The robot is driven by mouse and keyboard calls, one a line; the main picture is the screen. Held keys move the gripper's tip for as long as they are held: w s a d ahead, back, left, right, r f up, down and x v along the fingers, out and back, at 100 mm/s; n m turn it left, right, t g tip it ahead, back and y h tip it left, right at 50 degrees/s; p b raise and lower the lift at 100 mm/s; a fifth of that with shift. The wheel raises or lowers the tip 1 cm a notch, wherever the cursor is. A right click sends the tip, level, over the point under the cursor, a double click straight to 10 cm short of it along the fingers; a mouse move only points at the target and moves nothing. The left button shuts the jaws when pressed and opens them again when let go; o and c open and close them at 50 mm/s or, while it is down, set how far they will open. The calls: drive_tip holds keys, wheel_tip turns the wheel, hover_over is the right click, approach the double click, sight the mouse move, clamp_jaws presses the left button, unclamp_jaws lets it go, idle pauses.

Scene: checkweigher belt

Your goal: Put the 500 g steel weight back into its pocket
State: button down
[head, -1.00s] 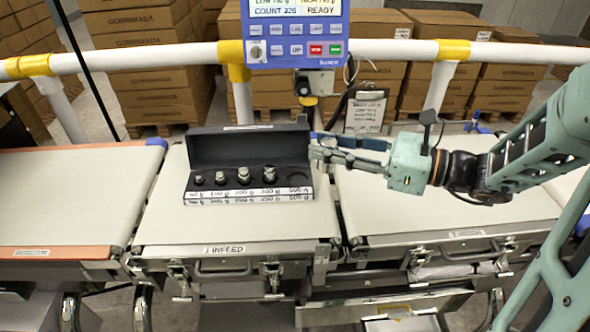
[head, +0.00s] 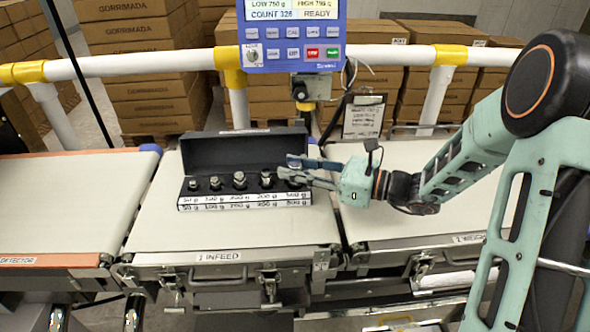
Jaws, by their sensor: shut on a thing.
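The black weight case (head: 240,153) stands open on the middle belt, its lid up at the back. I cannot tell whether the weight touches the pocket.
A label strip (head: 245,201) runs along the case's front. The infeed belt (head: 225,228) is bare in front of the case. A blue control panel (head: 292,40) hangs on a white rail (head: 130,61) behind. Stacked cartons (head: 145,70) stand beyond it.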

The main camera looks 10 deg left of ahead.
drive_tip(key=c, duration=1.6)
unclamp_jaws()
drive_tip(key=shift+f, duration=0.1)
drive_tip(key=shift+d+r, duration=0.2)
drive_tip(key=p+v, duration=0.1)
drive_tip(key=v, duration=1)
drive_tip(key=shift+s+d, duration=0.2)
drive_tip(key=shift+d, duration=0.1)
